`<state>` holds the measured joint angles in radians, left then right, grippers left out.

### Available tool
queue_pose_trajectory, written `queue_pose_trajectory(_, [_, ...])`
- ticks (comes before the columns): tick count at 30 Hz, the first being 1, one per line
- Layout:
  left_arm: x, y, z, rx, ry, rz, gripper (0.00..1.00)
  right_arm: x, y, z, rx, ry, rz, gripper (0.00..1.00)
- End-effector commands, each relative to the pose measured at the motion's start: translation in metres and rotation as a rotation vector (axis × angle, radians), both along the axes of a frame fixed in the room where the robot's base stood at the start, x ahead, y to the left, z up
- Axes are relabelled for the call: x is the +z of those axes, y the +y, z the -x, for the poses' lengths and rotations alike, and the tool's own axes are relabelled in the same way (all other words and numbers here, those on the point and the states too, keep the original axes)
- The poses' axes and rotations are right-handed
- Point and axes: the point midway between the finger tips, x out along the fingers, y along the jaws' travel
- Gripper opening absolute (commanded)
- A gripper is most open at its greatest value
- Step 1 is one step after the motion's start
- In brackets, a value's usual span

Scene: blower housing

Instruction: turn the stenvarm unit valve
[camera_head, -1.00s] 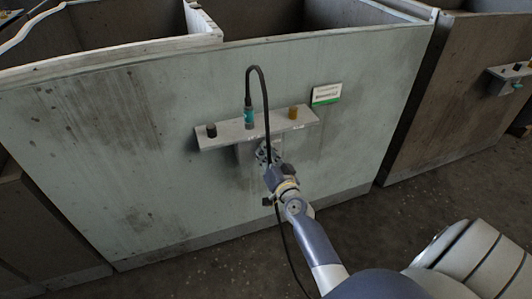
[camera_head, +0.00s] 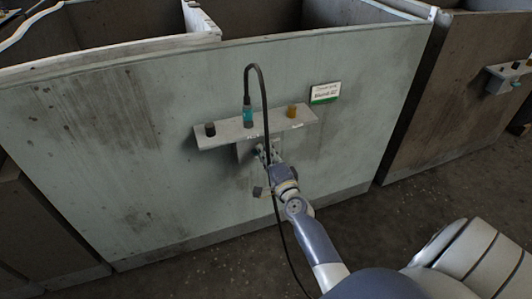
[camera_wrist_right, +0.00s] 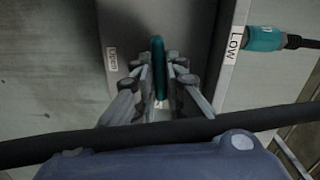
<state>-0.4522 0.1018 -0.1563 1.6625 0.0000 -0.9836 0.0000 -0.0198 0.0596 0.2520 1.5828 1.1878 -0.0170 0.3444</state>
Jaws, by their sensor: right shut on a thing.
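The valve's teal handle (camera_wrist_right: 158,68) stands on a grey box front in the right wrist view, its long side running up and down the picture. My right gripper (camera_wrist_right: 160,85) is shut on it, one finger on each side. In the head view my right gripper (camera_head: 266,152) is at the box under the grey shelf (camera_head: 225,133), and its fingers hide the handle. A small white label, perhaps "Open" (camera_wrist_right: 112,59), is left of the handle. My left gripper is in neither view.
A black cable (camera_head: 266,110) loops up from a teal connector (camera_head: 248,115) and hangs down past my right wrist; it crosses close in front of the wrist camera (camera_wrist_right: 60,145). Black (camera_head: 210,129) and amber (camera_head: 292,111) fittings stand on the shelf. A white-green sign (camera_head: 325,93) is to the right.

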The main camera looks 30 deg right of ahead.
Motion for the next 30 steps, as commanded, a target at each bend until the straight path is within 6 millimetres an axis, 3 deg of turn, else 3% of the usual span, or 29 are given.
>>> queue_pose_trajectory(9, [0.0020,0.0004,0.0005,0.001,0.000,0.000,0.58,-0.0010,-0.0007,0.0003,-0.002,-0.024,-0.100,0.00])
queue_pose_trajectory(24, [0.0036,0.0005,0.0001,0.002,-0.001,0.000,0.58,-0.0012,-0.0008,0.0004,-0.002,-0.027,-0.118,0.00])
queue_pose_trajectory(25, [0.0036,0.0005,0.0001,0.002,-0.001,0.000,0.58,-0.0012,-0.0008,0.0004,-0.002,-0.027,-0.118,0.18])
queue_pose_trajectory(27, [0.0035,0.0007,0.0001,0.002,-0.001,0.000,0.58,-0.0013,-0.0007,0.0004,-0.002,-0.027,-0.117,0.31])
queue_pose_trajectory(30, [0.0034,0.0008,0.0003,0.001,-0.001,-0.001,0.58,-0.0013,-0.0005,0.0003,-0.001,-0.027,-0.116,0.31])
